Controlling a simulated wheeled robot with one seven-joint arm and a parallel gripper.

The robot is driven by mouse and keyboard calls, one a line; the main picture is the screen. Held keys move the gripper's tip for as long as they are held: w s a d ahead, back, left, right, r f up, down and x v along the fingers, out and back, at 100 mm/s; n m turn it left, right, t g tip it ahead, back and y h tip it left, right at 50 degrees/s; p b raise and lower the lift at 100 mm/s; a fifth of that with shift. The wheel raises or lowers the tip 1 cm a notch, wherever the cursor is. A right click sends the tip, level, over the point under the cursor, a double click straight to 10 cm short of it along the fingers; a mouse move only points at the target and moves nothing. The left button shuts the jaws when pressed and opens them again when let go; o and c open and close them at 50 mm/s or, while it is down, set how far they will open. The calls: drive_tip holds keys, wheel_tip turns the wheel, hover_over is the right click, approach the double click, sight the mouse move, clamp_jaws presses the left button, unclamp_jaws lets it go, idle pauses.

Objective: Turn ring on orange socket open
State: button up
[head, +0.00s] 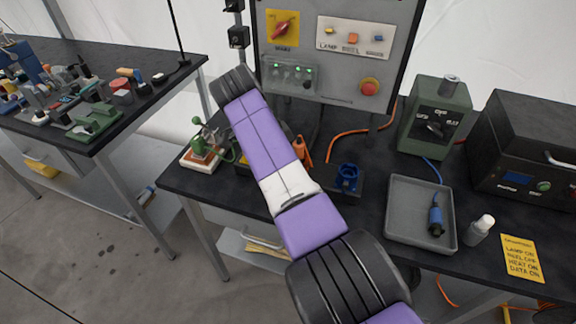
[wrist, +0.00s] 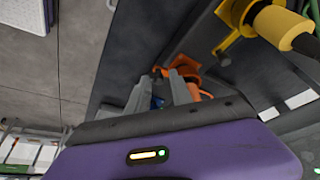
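The orange socket (head: 302,150) shows in the head view, partly hidden behind my purple arm. In the wrist view orange parts (wrist: 190,75) show just beyond and beside my gripper fingers. I see nothing clamped there. The fingers are close to the orange parts; I cannot tell whether they touch. The ring itself cannot be made out clearly. In the head view my gripper is hidden behind my arm.
A blue socket (head: 347,178) stands right of the orange one. A grey tray (head: 400,237) holds a blue connector (head: 436,215). A control panel (head: 330,50) stands behind.

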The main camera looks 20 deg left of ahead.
idle(0.3)
drive_tip(key=v, duration=0.7)
drive_tip(key=shift+a+r+b, duration=0.1)
drive_tip(key=shift+r+b, duration=0.3)
drive_tip(key=shift+s, duration=0.1)
